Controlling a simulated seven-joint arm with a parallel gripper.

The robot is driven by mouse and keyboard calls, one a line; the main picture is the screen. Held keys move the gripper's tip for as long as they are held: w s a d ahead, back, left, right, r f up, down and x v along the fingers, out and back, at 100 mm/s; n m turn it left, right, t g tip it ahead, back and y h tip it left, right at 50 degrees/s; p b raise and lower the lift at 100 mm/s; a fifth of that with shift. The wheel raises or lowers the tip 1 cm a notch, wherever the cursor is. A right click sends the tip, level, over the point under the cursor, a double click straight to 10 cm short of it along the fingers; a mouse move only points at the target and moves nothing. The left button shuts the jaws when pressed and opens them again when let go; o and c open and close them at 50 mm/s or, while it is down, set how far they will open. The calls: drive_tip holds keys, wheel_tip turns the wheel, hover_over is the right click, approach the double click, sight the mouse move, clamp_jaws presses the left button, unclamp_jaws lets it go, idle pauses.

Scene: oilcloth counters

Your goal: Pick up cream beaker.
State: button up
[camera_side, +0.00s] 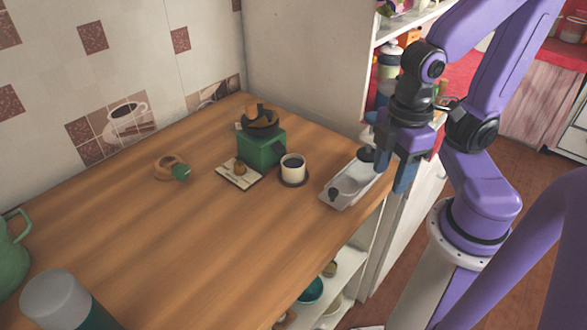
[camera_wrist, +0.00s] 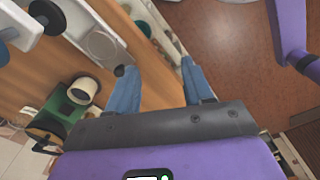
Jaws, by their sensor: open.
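The cream beaker (camera_side: 293,165) stands upright on a dark round coaster (camera_side: 293,181), with something dark inside. In the wrist view the beaker (camera_wrist: 84,89) is at the left, outside the space between my fingers. My gripper (camera_side: 394,180) is open and empty. It is to the right of the beaker, near the counter's right edge, by the grey tray. In the wrist view the blue fingers (camera_wrist: 158,80) are spread apart, with the counter edge and the floor showing between and beyond them.
A grey tray (camera_side: 349,190) with dark round knobs lies between the beaker and my gripper. A green box-shaped grinder (camera_side: 262,146) stands close behind the beaker. A small card (camera_side: 226,174) and a brown ring-shaped item (camera_side: 165,172) lie farther left. The counter's front middle is clear.

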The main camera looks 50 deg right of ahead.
drive_tip(key=o, duration=0.6)
drive_tip(key=shift+c, duration=0.2)
drive_tip(key=w+a+f+n+h, duration=0.1)
drive_tip(key=w+a+n+h, duration=0.1)
drive_tip(key=w+a+h, duration=0.3)
drive_tip(key=w+a+f+n+h, duration=0.1)
drive_tip(key=w+a+h, duration=0.15)
drive_tip(key=w, duration=0.55)
drive_tip(key=n+t+h, duration=0.2)
drive_tip(key=n+h, duration=0.2)
drive_tip(key=h, duration=0.2)
approach(286, 171)
drive_tip(key=x, duration=1.1)
drive_tip(key=shift+d+f, duration=0.1)
drive_tip(key=shift+d, duration=0.25)
